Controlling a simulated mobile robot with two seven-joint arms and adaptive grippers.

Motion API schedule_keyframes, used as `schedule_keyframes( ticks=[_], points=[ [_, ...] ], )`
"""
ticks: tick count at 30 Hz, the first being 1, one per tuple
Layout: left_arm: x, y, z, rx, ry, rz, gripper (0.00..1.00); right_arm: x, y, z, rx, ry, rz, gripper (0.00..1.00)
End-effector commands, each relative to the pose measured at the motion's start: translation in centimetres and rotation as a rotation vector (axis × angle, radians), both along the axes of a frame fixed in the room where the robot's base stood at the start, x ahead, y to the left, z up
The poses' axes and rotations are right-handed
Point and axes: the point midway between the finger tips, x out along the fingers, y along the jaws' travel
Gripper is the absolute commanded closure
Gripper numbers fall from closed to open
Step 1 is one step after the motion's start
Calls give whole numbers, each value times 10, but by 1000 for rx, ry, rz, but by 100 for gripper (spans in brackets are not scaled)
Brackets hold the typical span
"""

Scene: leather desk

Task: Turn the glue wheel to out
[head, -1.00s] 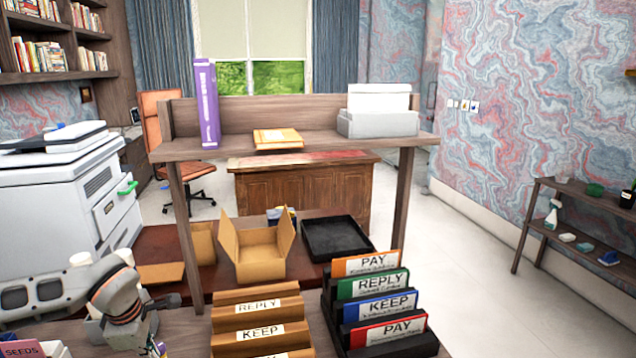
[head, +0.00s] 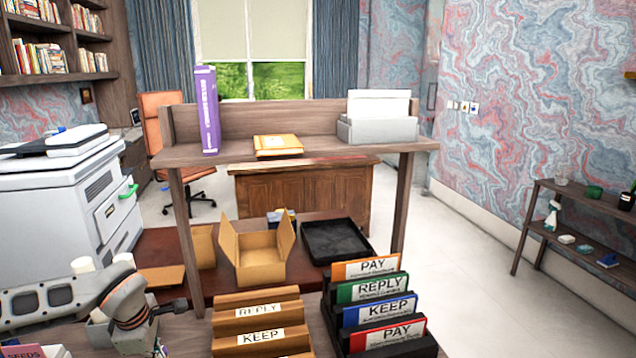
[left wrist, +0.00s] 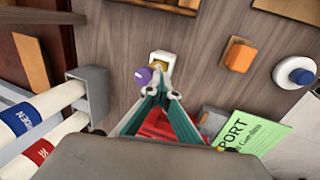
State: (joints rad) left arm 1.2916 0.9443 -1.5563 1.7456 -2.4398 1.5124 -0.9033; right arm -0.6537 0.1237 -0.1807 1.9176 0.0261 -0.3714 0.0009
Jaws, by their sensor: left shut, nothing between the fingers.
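In the left wrist view, my left gripper (left wrist: 161,92) has its teal fingers drawn together at the tips, with nothing held between them. Just beyond the tips is a small white-and-yellow piece (left wrist: 162,62) on the wooden desk. A round purple piece (left wrist: 145,76) sits against its left side, close to the fingertips. These look like the glue and its wheel, but I see no readable marking. Whether the tips touch them I cannot tell. In the head view my left arm comes in at lower left, with its fingers mostly out of sight. My right gripper is not in view.
Beside the gripper are a grey holder (left wrist: 93,95) with white rolls, an orange block (left wrist: 240,55), a blue-and-white round object (left wrist: 295,72) and a green card (left wrist: 245,128). The black letter sorter (head: 378,318) stands to the right in the head view.

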Motion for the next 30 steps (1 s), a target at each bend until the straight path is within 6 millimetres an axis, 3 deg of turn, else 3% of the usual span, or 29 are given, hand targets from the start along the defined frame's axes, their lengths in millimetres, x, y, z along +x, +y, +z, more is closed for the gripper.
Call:
schedule_keyframes(
  ticks=[11,30],
  points=[
    [-7,-4,2,0,-1,0,100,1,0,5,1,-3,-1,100],
    [-7,-4,60,0,-1,0,100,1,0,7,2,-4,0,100]
  ],
)
